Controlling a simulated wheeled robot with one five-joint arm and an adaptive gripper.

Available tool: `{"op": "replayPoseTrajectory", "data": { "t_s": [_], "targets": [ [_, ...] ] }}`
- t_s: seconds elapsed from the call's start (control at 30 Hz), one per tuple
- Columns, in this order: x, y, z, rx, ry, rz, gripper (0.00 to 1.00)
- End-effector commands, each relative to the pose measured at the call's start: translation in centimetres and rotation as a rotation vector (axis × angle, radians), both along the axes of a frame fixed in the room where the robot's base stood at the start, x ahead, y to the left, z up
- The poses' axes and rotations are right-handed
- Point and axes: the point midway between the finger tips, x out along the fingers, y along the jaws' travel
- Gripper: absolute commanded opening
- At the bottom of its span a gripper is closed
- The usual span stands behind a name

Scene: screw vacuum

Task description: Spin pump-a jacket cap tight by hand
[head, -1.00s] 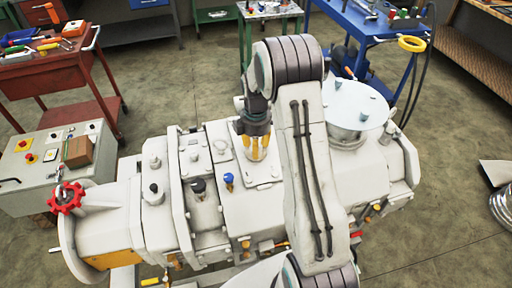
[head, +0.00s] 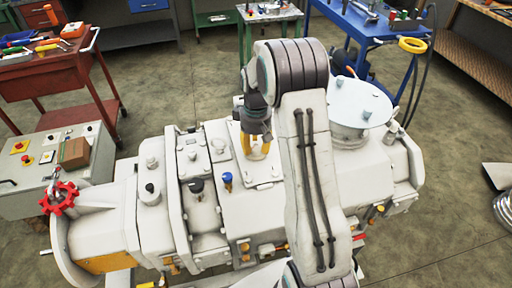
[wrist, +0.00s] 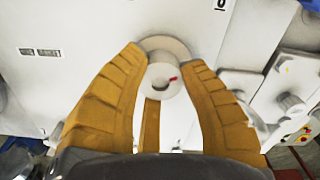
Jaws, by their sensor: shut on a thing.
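The vacuum pump (head: 250,206) is a long off-white machine across the middle of the head view. In the wrist view, a round pale cap (wrist: 161,80) with a small red mark sits on a round boss on the white housing. In the head view my gripper (head: 255,150) points down at the top of the pump, and my arm hides part of the housing.
A blue-topped fitting (head: 227,181) and a black knob (head: 196,187) stand on the housing left of my gripper. A red handwheel (head: 60,198) is at the pump's left end. A grey control box (head: 40,185) stands at left, a red cart (head: 55,75) behind it. Floor is open behind the pump.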

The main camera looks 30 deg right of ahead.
Motion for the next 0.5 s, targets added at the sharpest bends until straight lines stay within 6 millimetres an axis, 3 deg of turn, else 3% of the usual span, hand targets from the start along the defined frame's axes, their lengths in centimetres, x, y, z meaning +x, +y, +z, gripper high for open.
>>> {"op": "replayPoseTrajectory", "data": {
  "t_s": [0.5],
  "targets": [
    [0.13, -0.03, -0.06, -0.001, -0.004, -0.487, 0.05]
  ]
}}
